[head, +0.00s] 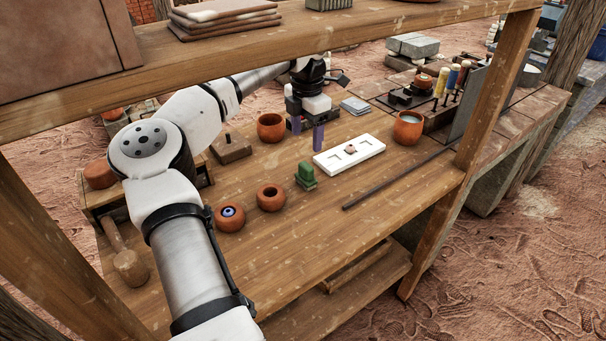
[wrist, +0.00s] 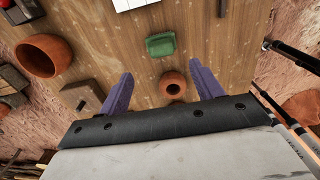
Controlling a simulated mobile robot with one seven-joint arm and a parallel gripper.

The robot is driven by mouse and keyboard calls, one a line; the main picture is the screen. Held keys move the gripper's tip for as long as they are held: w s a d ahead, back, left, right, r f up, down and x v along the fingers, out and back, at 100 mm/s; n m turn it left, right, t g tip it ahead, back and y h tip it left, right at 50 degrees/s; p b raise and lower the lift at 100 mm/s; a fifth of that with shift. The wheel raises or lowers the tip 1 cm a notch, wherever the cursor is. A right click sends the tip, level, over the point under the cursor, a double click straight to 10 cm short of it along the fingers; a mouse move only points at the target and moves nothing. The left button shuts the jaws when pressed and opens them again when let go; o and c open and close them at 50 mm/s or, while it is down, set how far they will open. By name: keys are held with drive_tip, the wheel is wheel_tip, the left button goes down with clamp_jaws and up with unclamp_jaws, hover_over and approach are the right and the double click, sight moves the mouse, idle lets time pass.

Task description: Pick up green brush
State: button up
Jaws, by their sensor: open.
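The green brush (head: 305,173) stands on the wooden table, left of the white tray, with its green handle up. It also shows in the wrist view (wrist: 160,45), beyond the fingertips and above a small clay pot. My gripper (head: 306,137) is open and empty, with two purple fingers above the table, behind the brush in the head view. In the wrist view my gripper (wrist: 162,72) has its fingers spread wide, and the brush is apart from both.
A white tray (head: 329,163) holds a small piece. Clay pots stand near the brush (head: 270,199), at the left (head: 230,223), behind (head: 271,130) and at the right (head: 408,133). A dark rod (head: 400,181) lies to the right. A shelf (head: 300,40) crosses above the table.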

hover_over(306, 165)
wheel_tip(306, 165, down, 5)
drive_tip(key=shift+w+d+r, duration=0.1)
drive_tip(key=shift+r, duration=0.1)
drive_tip(key=shift+f+p, duration=1.1)
drive_tip(key=shift+f, duration=1.55)
drive_tip(key=c, duration=1.1)
drive_tip(key=shift+o, duration=0.2)
wheel_tip(306, 165, up, 10)
drive_tip(key=shift+r+b, duration=0.1)
drive_tip(key=shift+b, duration=0.95)
drive_tip(key=o, duration=0.4)
drive_tip(key=c, duration=0.3)
